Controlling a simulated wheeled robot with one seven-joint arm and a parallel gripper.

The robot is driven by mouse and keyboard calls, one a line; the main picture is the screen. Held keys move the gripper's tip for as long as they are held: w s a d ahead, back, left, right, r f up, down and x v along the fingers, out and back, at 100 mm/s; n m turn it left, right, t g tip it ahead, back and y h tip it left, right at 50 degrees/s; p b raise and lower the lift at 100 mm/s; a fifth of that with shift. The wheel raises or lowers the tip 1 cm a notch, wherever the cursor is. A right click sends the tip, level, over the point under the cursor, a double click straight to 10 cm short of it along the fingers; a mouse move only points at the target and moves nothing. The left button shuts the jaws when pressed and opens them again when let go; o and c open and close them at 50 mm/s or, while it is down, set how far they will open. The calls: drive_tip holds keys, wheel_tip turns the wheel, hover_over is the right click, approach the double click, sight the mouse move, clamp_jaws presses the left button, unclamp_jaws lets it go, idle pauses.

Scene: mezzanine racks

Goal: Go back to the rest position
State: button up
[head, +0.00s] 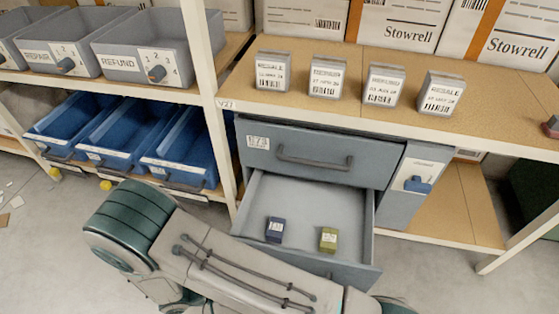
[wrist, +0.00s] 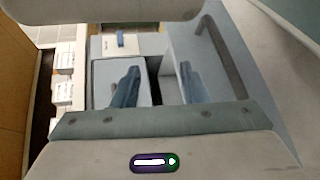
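My gripper (wrist: 158,84) shows in the wrist view as two blue-grey fingers set apart, with nothing visible between them. In the head view my arm crosses the bottom in front of the cabinet, and the gripper itself is out of sight. The lower drawer (head: 310,200) is pulled open. A small dark blue box (head: 275,230) and a small green box (head: 328,239) lie in it, apart from each other. The upper drawer (head: 345,150) is shut. A long drawer handle (wrist: 224,56) shows at the right of the wrist view.
Several labelled grey boxes stand on the wooden shelf (head: 400,126) above the drawers. Blue bins (head: 185,155) sit at the left below grey bins (head: 150,50). A blue switch (head: 417,185) is right of the drawers. Open floor (head: 40,270) lies at lower left.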

drive_tip(key=w+d+r+m+y+p, duration=0.1)
drive_tip(key=d+r+y+p, duration=0.3)
drive_tip(key=r, duration=1.1)
drive_tip(key=w+d+r+m+g+y+p, duration=0.1)
drive_tip(key=d+r+y+p, duration=0.4)
drive_tip(key=r, duration=1.1)
drive_tip(key=w+d+r+m+y+p, duration=0.3)
drive_tip(key=d+r+p, duration=0.6)
drive_tip(key=r, duration=0.7)
drive_tip(key=shift+w+d+g+y, duration=0.3)
drive_tip(key=shift+d+y, duration=0.7)
drive_tip(key=shift+y, duration=0.2)
